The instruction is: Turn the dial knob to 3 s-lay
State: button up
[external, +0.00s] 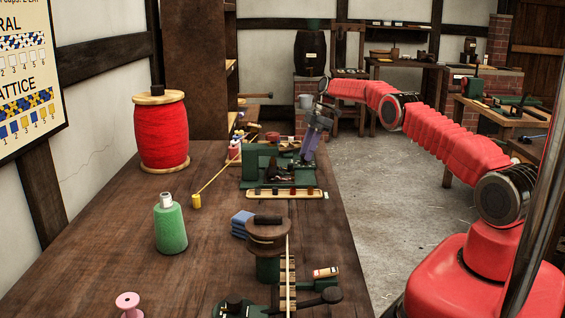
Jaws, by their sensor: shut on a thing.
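A green machine (256,164) stands on the wooden bench, with a pale tray of small dark pieces along its near edge. My gripper (308,151) comes in from the right, points down and is at the right end of this machine. It is shut on what seems to be the dial knob. The knob itself is mostly hidden by the fingers and too small to make out. The dial's marks and the position it points to cannot be read from here.
On the bench (110,240) stand a big red spool (162,132), a green bottle (170,226), blue folded cloths (242,224) and a pink spool (128,304). A yellow cord end (196,201) lies left of the machine. A brown-topped winder (268,232) stands nearer.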

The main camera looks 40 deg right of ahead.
dwell(0.6)
jog(key=o, duration=1)
jog(key=shift+o, duration=0.2)
jog(key=shift+s+m+t, duration=0.1)
jog(key=shift+m+t, duration=0.2)
jog(key=shift+m, duration=0.5)
jog(key=shift+m+t+h, duration=0.4)
jog(key=shift+m, duration=0.7)
jog(key=m, duration=0.2)
jog(key=m+t+h, duration=0.1)
jog(key=m, duration=0.2)
jog(key=shift+s+a+h, duration=0.15)
jog(key=shift+a+h, duration=0.05)
jog(key=shift+h, duration=0.1)
jog(key=shift+a+m+t+h, duration=0.15)
jog(key=shift+m+h, duration=0.3)
jog(key=shift+m, duration=0.8)
jog(key=shift+m+t+h, duration=0.25)
jog(key=shift+m+h, duration=0.2)
jog(key=shift+m, duration=0.8)
jog(key=shift+a+m+h, duration=0.1)
jog(key=shift+m+h, duration=0.4)
jog(key=shift+m, duration=0.75)
jog(key=shift+a+m+h, duration=0.1)
jog(key=shift+m+h, duration=0.4)
jog(key=shift+m, duration=0.75)
